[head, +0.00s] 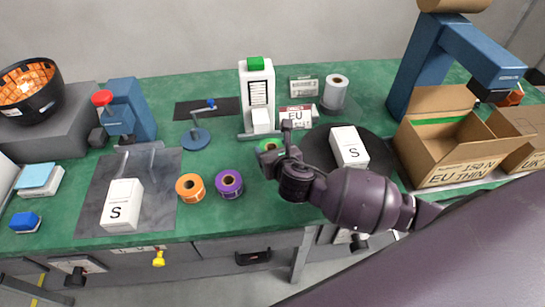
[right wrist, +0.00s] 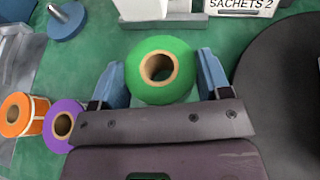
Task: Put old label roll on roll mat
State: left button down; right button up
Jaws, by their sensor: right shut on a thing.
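A green label roll (right wrist: 137,79) with a brown core sits between the blue fingers of my right gripper (right wrist: 162,77), which is shut on it. In the head view the green roll (head: 266,146) is mostly hidden behind my right gripper (head: 275,146), in front of the white label printer. I cannot tell whether the roll touches the table. An orange roll (head: 190,187) and a purple roll (head: 229,184) stand to its left. I cannot tell which mat is the roll mat; a small dark mat (head: 184,111) lies at the back left of the printer. My left gripper is not in view.
The white printer (head: 257,92) stands close behind the green roll. A round black turntable (head: 318,150) with a white S box (head: 349,147) is to the right. A blue spindle stand (head: 196,139) is at the left. Green table (head: 225,155) shows between the stand and the rolls.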

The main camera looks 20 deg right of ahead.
jog(key=shift+f, duration=1.4)
jog(key=shift+f, duration=0.1)
jog(key=o, duration=0.9)
jog(key=shift+o, duration=0.2)
